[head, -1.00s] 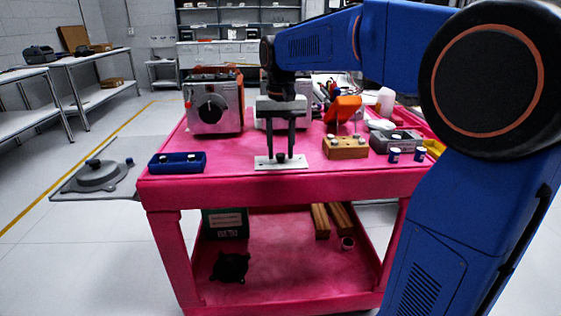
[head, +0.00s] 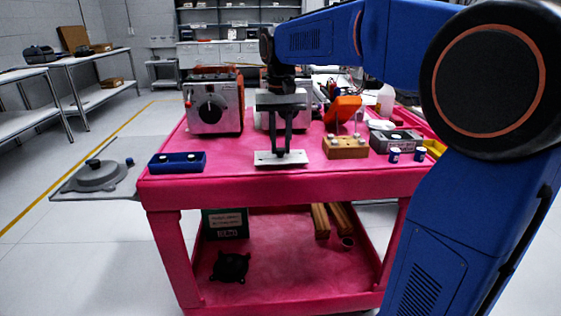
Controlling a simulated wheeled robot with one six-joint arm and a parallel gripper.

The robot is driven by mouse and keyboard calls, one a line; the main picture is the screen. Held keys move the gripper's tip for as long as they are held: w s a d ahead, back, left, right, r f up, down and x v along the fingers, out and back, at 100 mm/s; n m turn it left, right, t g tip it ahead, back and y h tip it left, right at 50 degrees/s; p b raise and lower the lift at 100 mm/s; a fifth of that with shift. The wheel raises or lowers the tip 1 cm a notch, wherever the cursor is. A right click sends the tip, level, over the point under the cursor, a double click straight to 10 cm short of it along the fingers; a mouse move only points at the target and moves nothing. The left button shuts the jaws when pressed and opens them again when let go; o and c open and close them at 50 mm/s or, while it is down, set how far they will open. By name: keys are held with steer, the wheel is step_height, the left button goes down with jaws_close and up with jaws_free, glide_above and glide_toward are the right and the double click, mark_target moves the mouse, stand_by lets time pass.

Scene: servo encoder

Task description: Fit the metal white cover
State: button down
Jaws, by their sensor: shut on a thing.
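The metal white cover (head: 268,159) is a flat pale plate near the front middle of the pink cart. My gripper (head: 281,151) points down over it, its dark fingers shut on the small dark knob at the cover's middle. The fingers hide most of the knob. The cover looks about level; I cannot tell whether it is clear of the cart top. A silver metal housing (head: 229,120) with a round black part on its front stands behind and to the left. A second pale housing (head: 262,120) is partly hidden behind my gripper.
A blue tray (head: 178,167) lies at the cart's front left. To the right are a wooden block (head: 345,153) with pegs, an orange device (head: 344,106), a grey box (head: 396,141) and small blue cylinders (head: 420,155). The pink top (head: 222,158) between tray and cover is clear.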

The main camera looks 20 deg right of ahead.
mark_target(281, 149)
steer(key=shift+r, duration=2.7)
